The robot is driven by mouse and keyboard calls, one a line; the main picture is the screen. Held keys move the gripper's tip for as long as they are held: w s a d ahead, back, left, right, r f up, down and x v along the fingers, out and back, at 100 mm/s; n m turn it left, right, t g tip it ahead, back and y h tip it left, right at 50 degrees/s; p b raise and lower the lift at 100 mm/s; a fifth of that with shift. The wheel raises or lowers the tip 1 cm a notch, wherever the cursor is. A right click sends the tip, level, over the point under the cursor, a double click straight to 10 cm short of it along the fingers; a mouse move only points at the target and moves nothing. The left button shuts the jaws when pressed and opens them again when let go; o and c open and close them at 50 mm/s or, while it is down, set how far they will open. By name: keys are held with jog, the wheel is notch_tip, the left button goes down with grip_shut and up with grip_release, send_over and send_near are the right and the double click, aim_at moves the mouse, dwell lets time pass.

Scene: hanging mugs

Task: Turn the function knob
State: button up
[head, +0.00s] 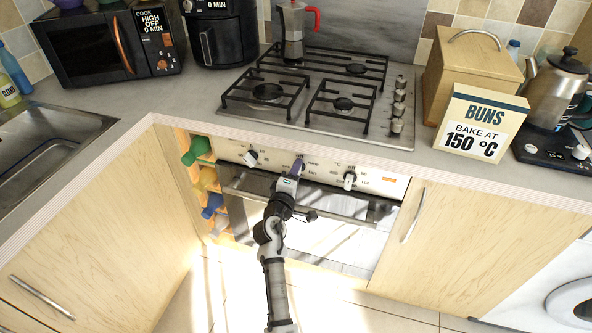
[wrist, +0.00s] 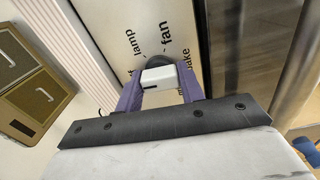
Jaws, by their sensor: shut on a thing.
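The oven's control panel (head: 325,171) runs below the counter edge. My gripper (head: 297,168) is at the panel's middle knob and hides most of it in the head view. In the wrist view, the function knob (wrist: 158,77) is white with a dark base and a dark mark on its face. It sits between the purple fingers of my gripper (wrist: 159,88), which are shut on it. The printed words "lamp", "fan" and "bake" show around the knob. A left knob (head: 250,158) and a right knob (head: 349,180) stand clear of my gripper.
The oven door handle (head: 330,208) runs just below the panel, under my wrist. A gas hob (head: 320,92) lies above on the counter. A box (head: 480,122) reads "BUNS BAKE AT 150 °C". Colored bottles (head: 205,180) fill a narrow rack left of the oven.

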jog(key=shift+n, duration=0.6)
jog(key=o, duration=1)
jog(key=shift+s, duration=0.1)
jog(key=b+v, duration=0.3)
jog(key=v, duration=1)
jog(key=shift+s, duration=0.3)
jog(key=shift+a+r, duration=0.1)
jog(key=shift+a, duration=0.1)
